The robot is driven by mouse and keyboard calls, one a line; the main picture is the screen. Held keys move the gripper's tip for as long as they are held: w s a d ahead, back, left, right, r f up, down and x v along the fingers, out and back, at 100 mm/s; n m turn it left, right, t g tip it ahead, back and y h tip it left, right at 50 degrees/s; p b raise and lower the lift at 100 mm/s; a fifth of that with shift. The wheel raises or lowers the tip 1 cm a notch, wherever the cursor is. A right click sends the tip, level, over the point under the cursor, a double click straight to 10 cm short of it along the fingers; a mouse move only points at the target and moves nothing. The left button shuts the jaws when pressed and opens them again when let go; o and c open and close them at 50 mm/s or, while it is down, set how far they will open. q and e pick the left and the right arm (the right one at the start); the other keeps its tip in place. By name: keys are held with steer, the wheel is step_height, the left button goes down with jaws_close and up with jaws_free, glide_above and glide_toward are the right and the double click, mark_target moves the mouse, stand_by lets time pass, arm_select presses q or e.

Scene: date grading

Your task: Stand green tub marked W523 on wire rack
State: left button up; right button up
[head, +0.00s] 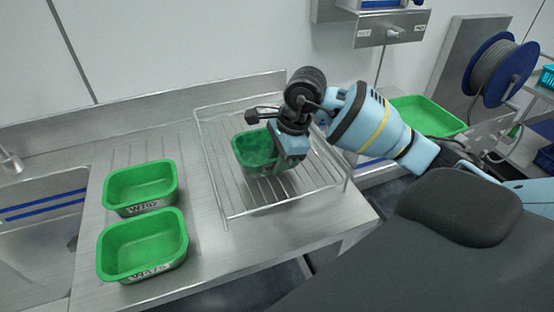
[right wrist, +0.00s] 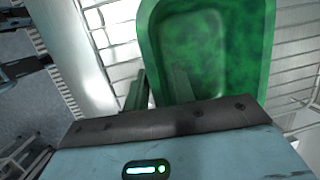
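A green tub (head: 254,149) with a mottled inside is at the left-middle part of the wire rack (head: 222,190). It fills the upper middle of the right wrist view (right wrist: 215,50). My right gripper (head: 281,157) is at the tub's right side. In the right wrist view its fingers (right wrist: 158,90) straddle the tub's wall, one inside and one outside, and look shut on it. No marking shows on this tub, and whether its base touches the wires is unclear. My left gripper is not in view.
Two more green tubs, a rear one (head: 141,187) and a front one (head: 143,246), stand on the steel drainboard left of the rack; their labels are hard to read. A sink (head: 40,235) is at far left. A green tray (head: 428,115) lies behind my right arm.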

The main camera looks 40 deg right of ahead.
steer(key=v, duration=1.2)
steer(key=shift+r, duration=0.15)
